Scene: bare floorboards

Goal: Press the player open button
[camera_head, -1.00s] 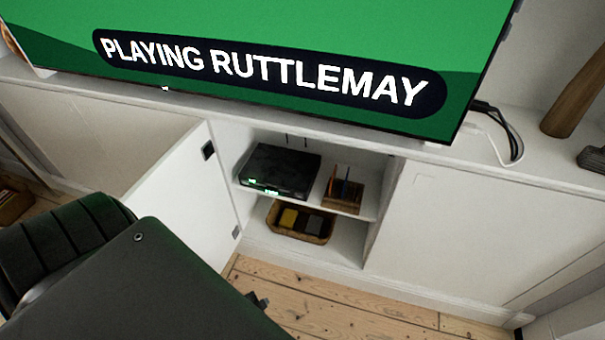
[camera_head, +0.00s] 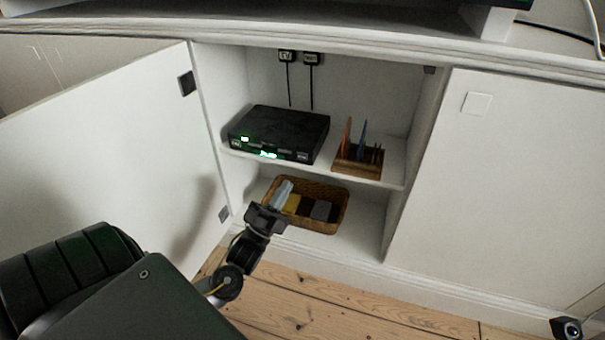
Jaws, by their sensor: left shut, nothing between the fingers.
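The player (camera_head: 285,128) is a black box on the upper shelf of the open white cabinet. Its front shows green lit displays and small light-marked buttons near both ends; I cannot read which is the open button. My left gripper (camera_head: 282,190) is shut and empty. It points up toward the cabinet, below the player and apart from it, and in the picture it overlaps the left part of the basket on the lower shelf.
A wooden holder (camera_head: 357,161) with upright sticks stands right of the player. A wicker basket (camera_head: 326,226) with several items sits on the lower shelf. The open cabinet door (camera_head: 120,150) is on the left. A closed door (camera_head: 500,190) is on the right. Floorboards in front are clear.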

